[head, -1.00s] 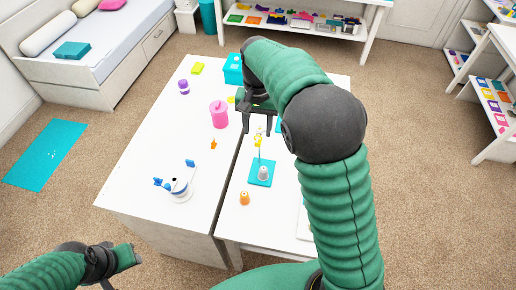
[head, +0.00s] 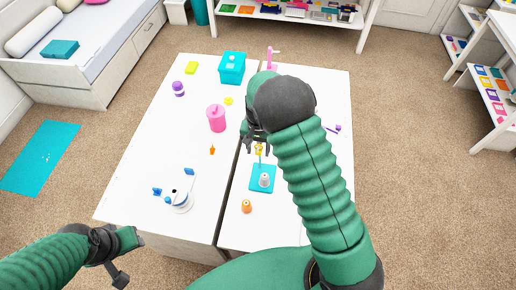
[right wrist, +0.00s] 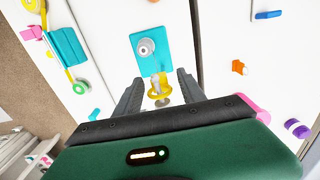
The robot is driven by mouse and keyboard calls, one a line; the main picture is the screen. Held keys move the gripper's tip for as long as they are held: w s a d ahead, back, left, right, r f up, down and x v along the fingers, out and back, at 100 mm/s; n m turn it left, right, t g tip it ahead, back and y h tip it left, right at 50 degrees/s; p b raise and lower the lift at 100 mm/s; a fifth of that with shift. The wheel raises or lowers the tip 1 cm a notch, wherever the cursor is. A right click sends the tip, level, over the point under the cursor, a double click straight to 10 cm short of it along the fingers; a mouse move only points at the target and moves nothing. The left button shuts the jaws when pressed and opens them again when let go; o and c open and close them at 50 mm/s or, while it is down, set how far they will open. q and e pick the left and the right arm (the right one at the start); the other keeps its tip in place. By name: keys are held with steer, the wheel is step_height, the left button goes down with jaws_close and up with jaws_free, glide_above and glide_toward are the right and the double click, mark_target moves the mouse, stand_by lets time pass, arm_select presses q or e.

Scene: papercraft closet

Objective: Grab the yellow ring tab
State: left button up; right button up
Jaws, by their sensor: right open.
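A small yellow tab with a ring shape (head: 258,149) stands upright by the far end of a teal plate (head: 263,178). In the right wrist view the yellow tab (right wrist: 157,87) is between the two fingers of my right gripper (right wrist: 159,92), with a gap on each side. My right gripper (head: 256,142) is open over the tab in the head view, and its arm hides part of the table. A grey cone-like piece (head: 264,180) sits on the plate. My left gripper (head: 126,258) is off the table at the lower left; its jaw opening is unclear.
An orange piece (head: 246,206) stands near the plate. A pink canister (head: 216,118), a flat yellow piece (head: 228,101), a teal box (head: 232,68) and a white spool-like piece (head: 180,202) stand on the left table. A seam divides the two white tables.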

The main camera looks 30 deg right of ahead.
steer(key=shift+w+d, duration=0.1)
steer(key=shift+d, duration=0.1)
steer(key=c, duration=0.4)
steer(key=shift+s+a+r, duration=0.15)
steer(key=shift+s+a, duration=0.1)
steer(key=shift+s, duration=0.05)
steer(key=c, duration=0.5)
steer(key=shift+a, duration=0.1)
jaws_close()
steer(key=shift+w+a, duration=0.1)
steer(key=shift+w, duration=0.05)
